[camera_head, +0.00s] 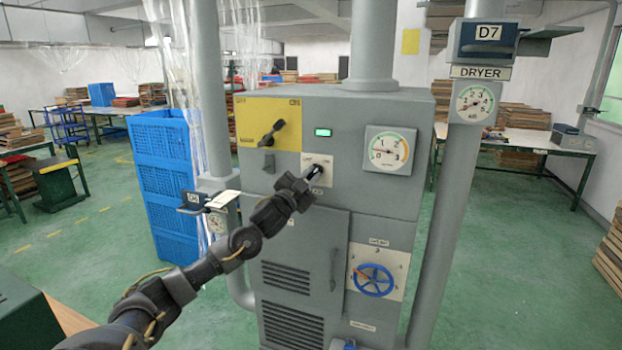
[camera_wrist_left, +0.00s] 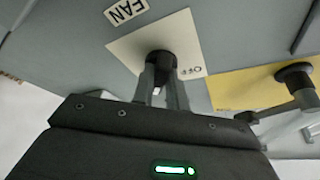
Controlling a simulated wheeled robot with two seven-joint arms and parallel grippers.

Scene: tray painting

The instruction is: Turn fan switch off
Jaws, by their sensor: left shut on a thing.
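The fan switch (camera_wrist_left: 160,62) is a dark knob on a pale plate marked OFF, with a FAN label (camera_wrist_left: 126,11) beside the plate in the left wrist view. In the head view its pale plate (camera_head: 325,165) is on the front of the grey cabinet, partly hidden by my gripper. My left gripper (camera_head: 310,180) reaches up to it from the lower left. In the left wrist view my fingers (camera_wrist_left: 164,90) are shut on the knob, which hides part of its handle. My right gripper is not in view.
A yellow panel (camera_head: 252,106) with a black rotary handle (camera_head: 271,132) is up and left of the switch. A green lamp (camera_head: 323,132) is lit above it. A gauge (camera_head: 389,150) is to the right, and a blue handwheel (camera_head: 373,281) is below. Grey pipes flank the cabinet.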

